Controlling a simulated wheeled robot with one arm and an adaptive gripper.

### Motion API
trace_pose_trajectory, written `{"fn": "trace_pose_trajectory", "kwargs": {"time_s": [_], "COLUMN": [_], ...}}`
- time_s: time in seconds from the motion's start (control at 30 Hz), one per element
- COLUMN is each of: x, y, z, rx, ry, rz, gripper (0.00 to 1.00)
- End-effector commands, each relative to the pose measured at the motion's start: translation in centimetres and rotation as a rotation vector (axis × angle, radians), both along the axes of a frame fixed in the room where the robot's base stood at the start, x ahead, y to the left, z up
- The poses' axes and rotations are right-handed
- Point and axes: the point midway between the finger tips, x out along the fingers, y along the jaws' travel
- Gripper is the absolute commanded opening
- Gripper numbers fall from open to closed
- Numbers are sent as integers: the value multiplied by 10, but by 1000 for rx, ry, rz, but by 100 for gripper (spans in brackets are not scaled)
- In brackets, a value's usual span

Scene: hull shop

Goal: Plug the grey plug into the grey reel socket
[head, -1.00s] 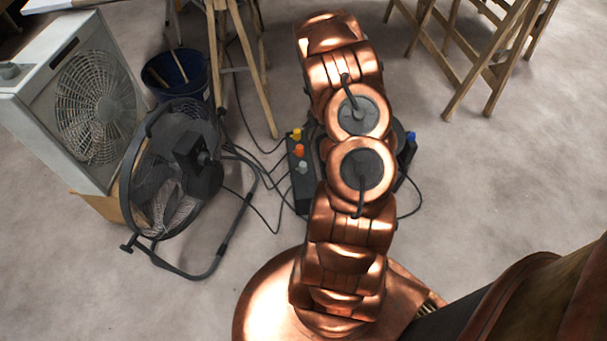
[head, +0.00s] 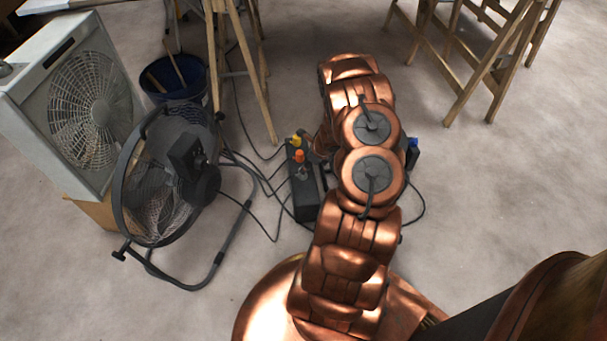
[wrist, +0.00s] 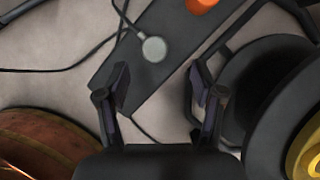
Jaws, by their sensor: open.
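The grey plug (wrist: 154,49) is a small round head with a thin cable, on top of a black socket strip (wrist: 155,88). In the head view the strip (head: 304,203) lies on the floor left of my arm, and the grey plug shows only dimly. My gripper (wrist: 160,88) is open and empty above the strip. The plug appears between and ahead of its fingertips, apart from both. A black reel-like body (wrist: 262,85) stands at the right of the wrist view. I cannot make out the grey reel socket. My arm hides the gripper in the head view.
An orange plug (head: 299,156) and a yellow plug (head: 295,141) sit on the strip; a blue one (head: 413,145) shows right of my arm. A floor fan (head: 165,185), a box fan (head: 88,110), a bucket (head: 180,85) and loose cables lie left.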

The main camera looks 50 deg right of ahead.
Motion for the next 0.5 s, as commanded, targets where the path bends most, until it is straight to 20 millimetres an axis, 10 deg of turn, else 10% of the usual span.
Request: {"fn": "trace_pose_trajectory", "kwargs": {"time_s": [0.5], "x": [6], "y": [1], "z": [-15], "rx": [0], "ry": [0], "rz": [-1], "gripper": [67]}}
